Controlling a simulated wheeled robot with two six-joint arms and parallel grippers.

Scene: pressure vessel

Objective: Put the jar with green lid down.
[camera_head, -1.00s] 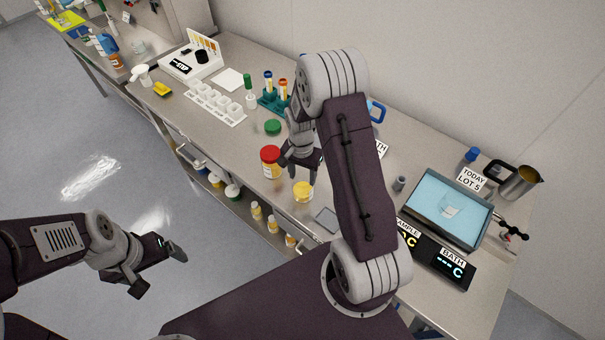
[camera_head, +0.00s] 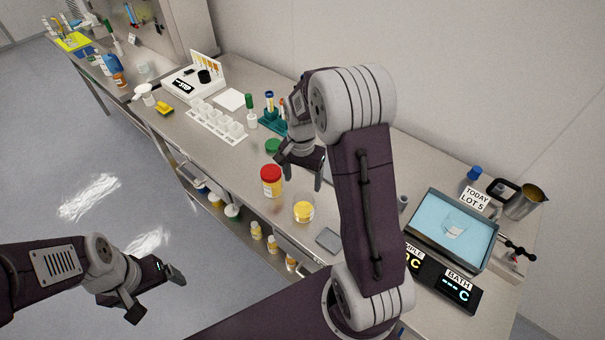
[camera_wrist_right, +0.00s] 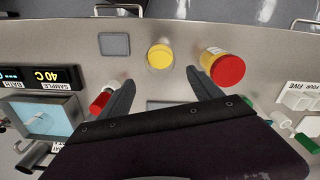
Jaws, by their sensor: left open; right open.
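The green lid (camera_head: 272,146) of a jar shows on the bench in the head view, just behind and left of my right gripper (camera_head: 299,174). The jar's body is mostly hidden, and I cannot tell whether it touches the gripper. The right gripper is open, with nothing between its fingers (camera_wrist_right: 163,88) in the right wrist view. My left gripper (camera_head: 158,300) is open and empty, over the floor in front of the bench.
A red-lidded jar (camera_head: 271,182) and a yellow jar (camera_head: 303,212) stand near the bench's front edge. A white cup tray (camera_head: 217,124) and a teal rack (camera_head: 272,122) are farther left and back. A water bath (camera_head: 415,235) stands at right.

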